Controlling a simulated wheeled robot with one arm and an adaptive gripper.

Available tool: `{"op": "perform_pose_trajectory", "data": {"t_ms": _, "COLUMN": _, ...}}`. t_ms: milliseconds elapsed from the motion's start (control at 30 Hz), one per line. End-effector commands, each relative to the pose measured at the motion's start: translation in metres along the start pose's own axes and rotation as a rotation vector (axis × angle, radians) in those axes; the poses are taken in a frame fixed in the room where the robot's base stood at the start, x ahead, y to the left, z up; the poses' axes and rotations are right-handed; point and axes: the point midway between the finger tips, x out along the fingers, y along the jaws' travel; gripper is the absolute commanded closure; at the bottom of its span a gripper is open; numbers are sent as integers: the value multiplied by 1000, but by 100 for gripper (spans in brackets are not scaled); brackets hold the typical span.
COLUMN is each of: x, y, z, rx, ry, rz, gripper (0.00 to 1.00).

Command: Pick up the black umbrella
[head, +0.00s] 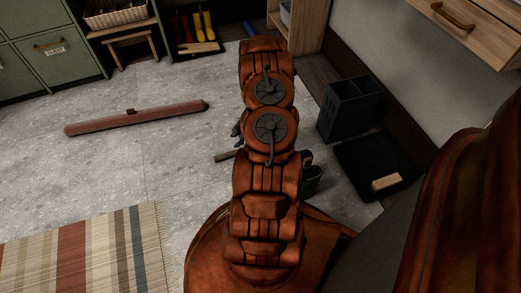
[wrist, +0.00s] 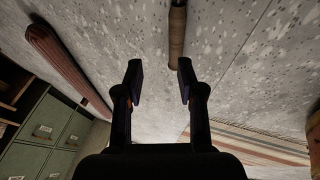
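I cannot make out a black umbrella for certain in either view. In the wrist view my gripper (wrist: 160,78) is open, with nothing between its two dark fingers. A brown rod-like thing (wrist: 177,35) lies on the floor ahead of the right fingertip, running out of the top of the picture. A short brown stick end (head: 225,155) shows beside my arm in the head view; it may be the same thing, and my arm hides what lies to its right. Only a dark bit of my gripper (head: 237,131) shows past the arm there.
A long reddish striped roll (head: 135,118) lies on the floor at left. A striped rug (head: 85,255) covers the lower left. A dark blue divided box (head: 348,108) and a black tray (head: 365,160) holding a wooden block stand at right. Green cabinets (head: 55,45) stand behind.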

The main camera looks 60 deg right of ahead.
Motion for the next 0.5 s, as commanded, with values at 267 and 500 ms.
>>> {"op": "perform_pose_trajectory", "data": {"t_ms": 267, "x": 32, "y": -26, "z": 2, "rx": -17, "ry": 75, "rz": -10, "gripper": 62}}
{"op": "perform_pose_trajectory", "data": {"t_ms": 500, "x": 54, "y": -26, "z": 0, "rx": -17, "ry": 77, "rz": -10, "gripper": 62}}
